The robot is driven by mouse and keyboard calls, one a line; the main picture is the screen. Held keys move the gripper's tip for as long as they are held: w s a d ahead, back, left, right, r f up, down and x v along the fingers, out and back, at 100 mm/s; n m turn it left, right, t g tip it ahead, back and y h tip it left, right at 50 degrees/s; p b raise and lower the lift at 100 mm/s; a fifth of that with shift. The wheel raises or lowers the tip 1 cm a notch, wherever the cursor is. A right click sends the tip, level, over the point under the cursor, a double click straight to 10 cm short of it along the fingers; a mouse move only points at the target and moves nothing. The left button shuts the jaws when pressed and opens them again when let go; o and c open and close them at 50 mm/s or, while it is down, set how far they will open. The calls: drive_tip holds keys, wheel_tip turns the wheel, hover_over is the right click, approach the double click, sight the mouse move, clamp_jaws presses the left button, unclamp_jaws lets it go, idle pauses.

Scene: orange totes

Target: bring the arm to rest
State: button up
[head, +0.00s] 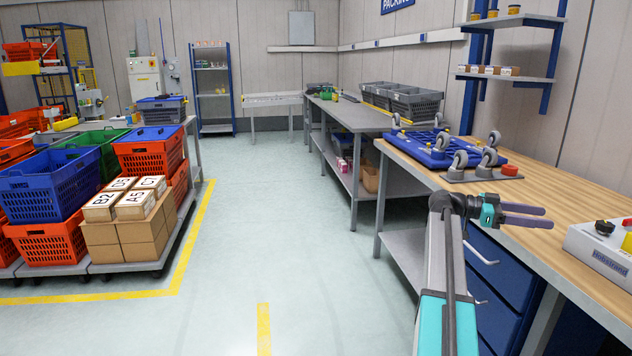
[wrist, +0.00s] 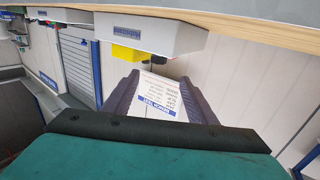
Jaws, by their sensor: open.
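My gripper (head: 549,217) shows in the head view at the right, at the end of my arm, which comes up from the bottom edge. Its two dark purple fingers point right and overlap the wooden workbench (head: 556,188) in the picture; the height above it is hard to tell. In the wrist view the fingers (wrist: 158,80) are apart. A white sheet with print (wrist: 158,103) shows through the gap, seemingly behind the fingers and not gripped.
A grey control box (head: 606,250) sits on the bench at right. A blue caster fixture (head: 440,150) lies farther back. Stacked cartons (head: 128,240) and orange totes (head: 48,241) stand left. The floor (head: 235,250) between is clear.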

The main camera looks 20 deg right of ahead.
drive_tip(key=w+a+f+n+t+h+p, duration=0.25)
drive_tip(key=w+a+f+n+p, duration=0.25)
drive_tip(key=w+a+f, duration=0.8)
drive_tip(key=w+a+f+n+t+y+p, duration=0.1)
drive_tip(key=a+f+n+t+p, duration=0.15)
drive_tip(key=a+f, duration=0.65)
drive_tip(key=w+a+f+n+t+y+p, duration=0.15)
drive_tip(key=a+f+n, duration=0.35)
drive_tip(key=f, duration=0.6)
drive_tip(key=s+a+f+n+t+y+p, duration=0.1)
drive_tip(key=s+a+f+n+y+p, duration=0.15)
drive_tip(key=s+a+f, duration=0.55)
drive_tip(key=s+a+f+n+t+y+p, duration=0.1)
drive_tip(key=s+a+f+n+y+p, duration=0.3)
drive_tip(key=a+f, duration=0.7)
drive_tip(key=s+a+f+n+y, duration=0.2)
drive_tip(key=s+a, duration=0.5)
drive_tip(key=a, duration=0.4)
drive_tip(key=s+a+f+n+y, duration=0.3)
drive_tip(key=s+a+n, duration=0.3)
drive_tip(key=a, duration=0.5)
drive_tip(key=shift+s+a+g+y+b, duration=0.2)
drive_tip(key=shift+s+g+y+b, duration=0.3)
drive_tip(key=shift+s, duration=0.8)
